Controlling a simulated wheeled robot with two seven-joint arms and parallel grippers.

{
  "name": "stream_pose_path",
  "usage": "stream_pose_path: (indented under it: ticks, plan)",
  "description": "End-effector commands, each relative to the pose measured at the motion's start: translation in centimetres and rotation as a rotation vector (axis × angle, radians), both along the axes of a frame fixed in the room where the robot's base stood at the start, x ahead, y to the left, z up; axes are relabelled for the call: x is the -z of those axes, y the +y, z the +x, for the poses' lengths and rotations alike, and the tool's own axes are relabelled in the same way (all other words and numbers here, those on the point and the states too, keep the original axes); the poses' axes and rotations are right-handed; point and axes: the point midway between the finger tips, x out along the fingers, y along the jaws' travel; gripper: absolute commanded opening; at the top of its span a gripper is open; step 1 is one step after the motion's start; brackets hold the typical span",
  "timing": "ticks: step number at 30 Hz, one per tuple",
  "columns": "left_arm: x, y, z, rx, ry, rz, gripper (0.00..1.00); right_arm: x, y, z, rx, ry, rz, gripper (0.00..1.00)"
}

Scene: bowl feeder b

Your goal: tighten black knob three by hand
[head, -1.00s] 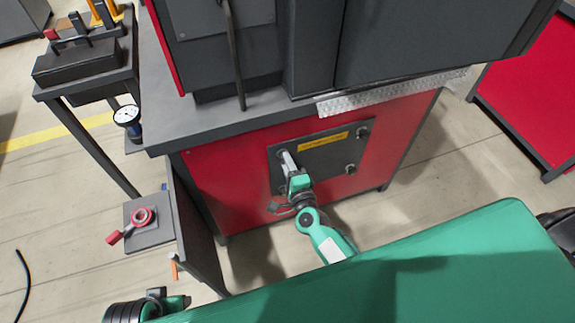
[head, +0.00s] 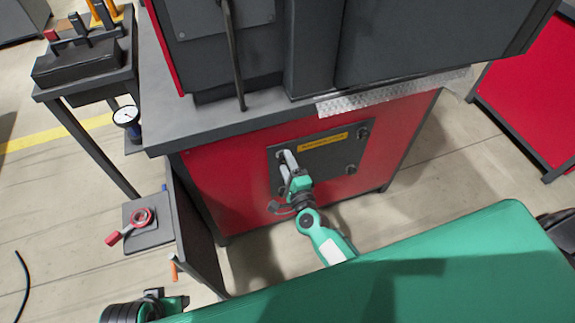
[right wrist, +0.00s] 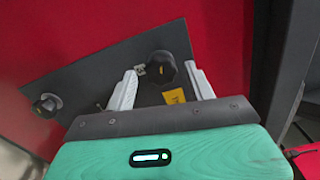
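A dark panel (head: 322,155) with black knobs near its corners is set in the red machine front. My right gripper (head: 287,153) is at the panel's upper left corner in the head view, its grey fingers pointing at the panel. In the right wrist view, a black knob (right wrist: 161,68) shows between the two spread fingertips, with gaps on both sides, so the fingers are open and not clamped on it. How deep the knob sits between them is unclear. Another knob (right wrist: 46,105) is off to the left. I see no numbers on the knobs.
Two more knobs show on the panel's right side, upper (head: 363,134) and lower (head: 351,169). A grey worktop (head: 225,122) overhangs the panel.

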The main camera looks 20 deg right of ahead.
Motion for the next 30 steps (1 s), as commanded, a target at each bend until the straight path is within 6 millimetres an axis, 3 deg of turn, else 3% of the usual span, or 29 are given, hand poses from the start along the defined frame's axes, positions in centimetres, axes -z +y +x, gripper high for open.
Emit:
stream_pose_path:
  ticks: [6, 11, 24, 30]
  plan:
    - [0.0, 0.0, 0.0, 0.000, 0.000, 0.000, 0.55, -0.1, 0.0, -0.1, 0.000, -0.001, -0.001, 0.55]
    - [0.0, 0.0, 0.0, 0.000, 0.001, 0.000, 0.55, 0.0, 0.0, -1.6, -0.001, 0.000, -0.001, 0.55]
    - [0.1, 0.0, -0.1, 0.000, 0.002, 0.000, 0.55, 0.0, -0.4, -10.2, 0.000, 0.001, -0.001, 0.55]
    - [-0.3, 0.1, 0.0, 0.002, -0.005, 0.001, 0.55, 0.0, -0.4, -12.8, -0.001, 0.000, -0.002, 0.55]
